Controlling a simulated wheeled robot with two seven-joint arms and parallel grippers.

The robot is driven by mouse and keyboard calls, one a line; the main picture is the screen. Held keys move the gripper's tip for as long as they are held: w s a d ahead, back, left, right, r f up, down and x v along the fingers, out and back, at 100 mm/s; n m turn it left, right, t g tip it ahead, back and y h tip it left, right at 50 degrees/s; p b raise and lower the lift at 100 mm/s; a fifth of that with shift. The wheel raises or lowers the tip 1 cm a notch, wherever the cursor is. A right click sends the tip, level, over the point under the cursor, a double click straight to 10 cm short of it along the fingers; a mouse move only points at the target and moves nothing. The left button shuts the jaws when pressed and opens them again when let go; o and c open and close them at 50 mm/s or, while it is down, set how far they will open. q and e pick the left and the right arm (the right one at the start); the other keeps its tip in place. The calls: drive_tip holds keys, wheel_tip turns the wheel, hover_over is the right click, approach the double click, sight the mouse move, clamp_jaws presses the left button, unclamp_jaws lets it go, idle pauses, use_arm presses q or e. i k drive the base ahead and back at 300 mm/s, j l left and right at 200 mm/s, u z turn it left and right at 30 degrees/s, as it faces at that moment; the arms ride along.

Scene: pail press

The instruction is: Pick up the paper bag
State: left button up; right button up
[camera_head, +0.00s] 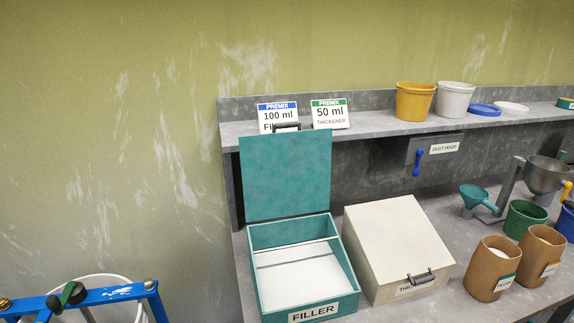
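No thing that I can clearly tell is a paper bag shows. Two brown open-topped containers stand at the right of the bench. The front one (489,271) has a green-edged label and something white inside. The other (537,259) has a yellow-edged label and pale contents. I cannot tell whether either is made of paper. Neither of my grippers is in view.
An open teal FILLER bin (257,286) and a shut cream bin (396,245) stand on the bench. A green cup (522,221) and steel hopper (545,174) are behind the brown containers. A blue frame (105,294) stands at lower left. Pails (414,102) line the shelf.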

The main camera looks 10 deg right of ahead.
sight(493, 267)
drive_tip(key=z, duration=1.75)
drive_tip(key=u, duration=1.25)
drive_tip(key=z, duration=1.25)
drive_tip(key=i+l, duration=0.1)
drive_tip(key=l, duration=0.2)
